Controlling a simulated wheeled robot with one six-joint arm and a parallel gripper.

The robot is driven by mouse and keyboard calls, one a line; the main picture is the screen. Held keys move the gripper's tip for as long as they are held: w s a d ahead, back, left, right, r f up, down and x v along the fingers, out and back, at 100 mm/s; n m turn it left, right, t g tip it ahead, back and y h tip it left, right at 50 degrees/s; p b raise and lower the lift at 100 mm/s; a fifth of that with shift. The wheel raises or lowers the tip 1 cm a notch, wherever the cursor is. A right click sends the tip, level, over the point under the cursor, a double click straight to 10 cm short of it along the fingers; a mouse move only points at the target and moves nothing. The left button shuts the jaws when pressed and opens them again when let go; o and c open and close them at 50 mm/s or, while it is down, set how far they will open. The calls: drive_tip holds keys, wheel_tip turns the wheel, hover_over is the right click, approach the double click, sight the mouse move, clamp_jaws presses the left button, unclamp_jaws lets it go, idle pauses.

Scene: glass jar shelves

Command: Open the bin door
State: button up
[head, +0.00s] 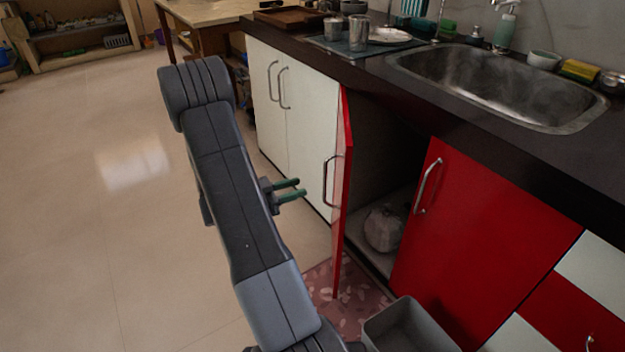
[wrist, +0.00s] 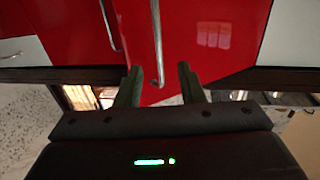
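A red cabinet door (head: 342,200) under the sink stands swung out, seen nearly edge-on in the head view. Its metal bar handle (head: 327,181) is on the side facing my gripper. My gripper (head: 298,188) is open with green fingers, left of that handle and apparently apart from it. In the wrist view, a metal bar handle (wrist: 156,45) on a red door (wrist: 205,45) lies between the lines of my open fingers (wrist: 160,70). Nothing is held. I cannot tell which door is called the bin door.
A second red door (head: 480,240) is right of the dark opening, which holds a pale rounded object (head: 384,229). A grey bin (head: 408,325) stands on the floor in front, by a patterned mat (head: 360,300). White doors (head: 300,120) are left. Open floor (head: 90,230) lies left.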

drive_tip(key=shift+p+v, duration=0.3)
drive_tip(key=shift+v, duration=2)
drive_tip(key=shift+d, duration=0.15)
drive_tip(key=b, duration=0.3)
hover_over(324, 200)
drive_tip(key=shift+w+d, duration=0.1)
drive_tip(key=shift+w, duration=0.35)
